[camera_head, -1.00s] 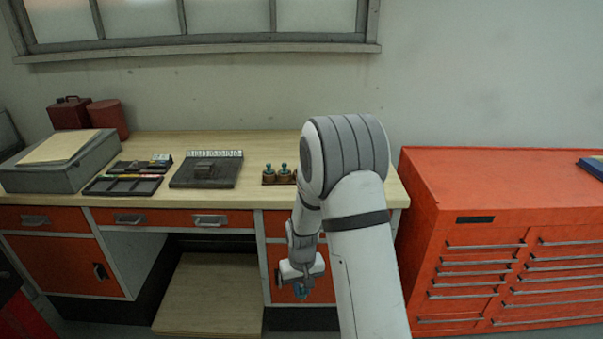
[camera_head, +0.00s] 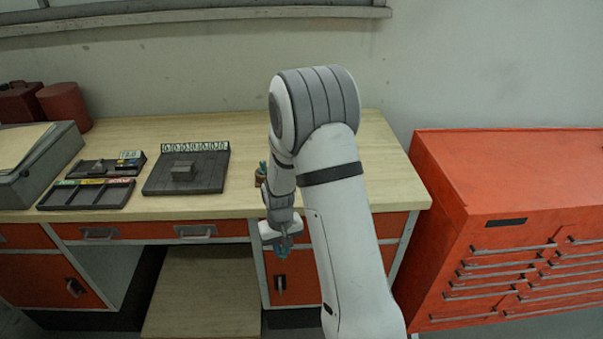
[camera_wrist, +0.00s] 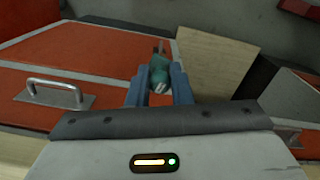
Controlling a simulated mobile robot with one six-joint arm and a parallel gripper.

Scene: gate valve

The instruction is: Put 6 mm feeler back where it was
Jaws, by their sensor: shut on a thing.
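My gripper (camera_head: 283,250) hangs in front of the workbench's drawer fronts, below the top. In the wrist view its two blue fingers (camera_wrist: 159,88) are shut on a teal-handled piece (camera_wrist: 158,68), apparently the 6 mm feeler; no size marking is readable. A small wooden stand (camera_head: 260,181) with a teal-topped piece (camera_head: 262,169) is on the bench top, partly hidden behind my arm. My gripper is in front of this stand and lower.
The workbench top (camera_head: 360,185) bears a dark plate with a block (camera_head: 185,180), black trays (camera_head: 87,195) and a grey box (camera_head: 40,175). An orange drawer cabinet (camera_head: 520,180) stands right. The top right of my arm is bare.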

